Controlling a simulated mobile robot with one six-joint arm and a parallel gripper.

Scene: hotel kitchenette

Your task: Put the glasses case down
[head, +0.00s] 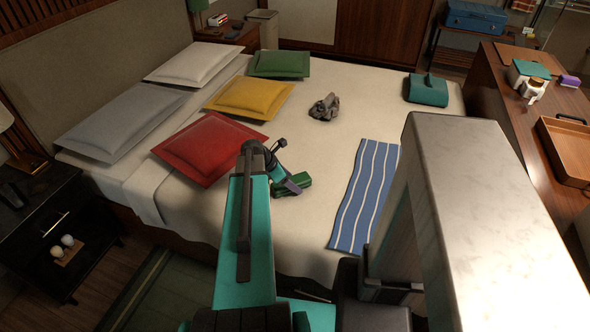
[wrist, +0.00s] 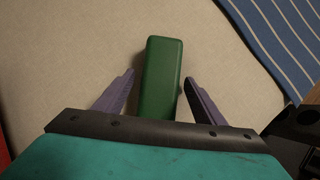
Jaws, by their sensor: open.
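The glasses case (head: 294,186) is a dark green, rounded box lying on the bed (head: 310,232), right of the red cushion. In the wrist view the case (wrist: 161,78) lies lengthwise between the two purple fingers of my gripper (wrist: 158,88). The fingers are spread, with a gap on each side of the case. In the head view my gripper (head: 291,183) is right at the case and partly covers it. The near end of the case is hidden behind the gripper body.
A red cushion (head: 208,148) lies left of the case, and a blue striped towel (head: 366,195) lies to its right. A crumpled grey cloth (head: 324,107) and a teal bag (head: 428,90) are farther back. Bare bedding surrounds the case.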

